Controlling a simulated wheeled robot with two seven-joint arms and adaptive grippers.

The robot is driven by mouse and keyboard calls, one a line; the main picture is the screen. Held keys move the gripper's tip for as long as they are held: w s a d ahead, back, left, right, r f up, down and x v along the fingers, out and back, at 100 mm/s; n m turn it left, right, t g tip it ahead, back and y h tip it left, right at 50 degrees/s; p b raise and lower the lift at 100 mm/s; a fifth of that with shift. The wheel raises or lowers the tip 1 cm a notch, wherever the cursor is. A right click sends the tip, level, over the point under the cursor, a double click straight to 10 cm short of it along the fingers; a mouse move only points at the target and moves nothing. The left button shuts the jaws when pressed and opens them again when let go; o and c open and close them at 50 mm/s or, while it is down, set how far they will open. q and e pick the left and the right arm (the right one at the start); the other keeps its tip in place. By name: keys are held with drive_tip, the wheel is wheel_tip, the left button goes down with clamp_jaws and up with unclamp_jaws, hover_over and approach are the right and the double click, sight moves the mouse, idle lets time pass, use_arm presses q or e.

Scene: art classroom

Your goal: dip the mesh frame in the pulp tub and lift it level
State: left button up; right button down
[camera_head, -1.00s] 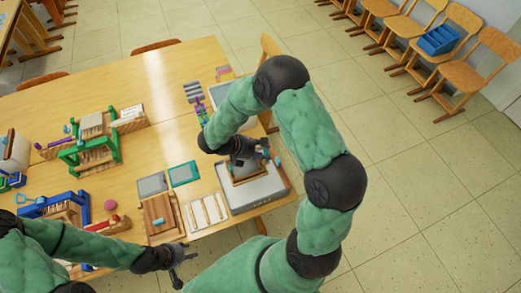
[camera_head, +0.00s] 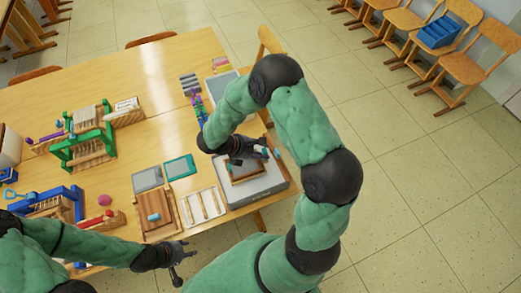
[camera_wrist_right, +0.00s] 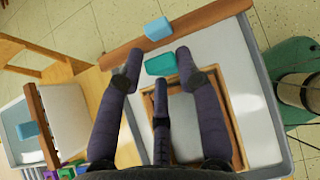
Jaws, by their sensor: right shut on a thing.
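The grey pulp tub (camera_head: 272,183) stands at the table's right front corner; its rim (camera_wrist_right: 269,95) and pale contents (camera_wrist_right: 215,50) show in the right wrist view. A brown wooden frame (camera_head: 248,177), taken as the mesh frame, shows at the tub under my right gripper (camera_head: 258,155). In the right wrist view its wooden edge (camera_wrist_right: 230,125) lies within the tub's outline; its height above the pulp is unclear. My right gripper (camera_wrist_right: 158,68) is shut at a teal piece (camera_wrist_right: 162,63) of it; the fingers hide much of the mesh. My left gripper (camera_head: 180,263) is open and empty.
Left of the tub lie a white tray with wooden sticks (camera_head: 203,207), a wooden board (camera_head: 154,212), and grey (camera_head: 146,179) and teal-edged (camera_head: 180,167) panels. Green (camera_head: 85,150) and blue (camera_head: 48,203) wooden stands fill the table's left.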

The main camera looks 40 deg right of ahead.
sight(261, 160)
drive_tip(key=shift+f+b, duration=2.3)
drive_tip(key=shift+f, duration=0.95)
drive_tip(key=shift+r, duration=0.15)
drive_tip(key=shift+r+p, duration=2.65)
drive_tip(key=shift+r, duration=0.75)
drive_tip(key=shift+r, duration=0.1)
wheel_tip(261, 160, up, 5)
drive_tip(key=p, duration=0.3)
drive_tip(key=shift+p, duration=0.4)
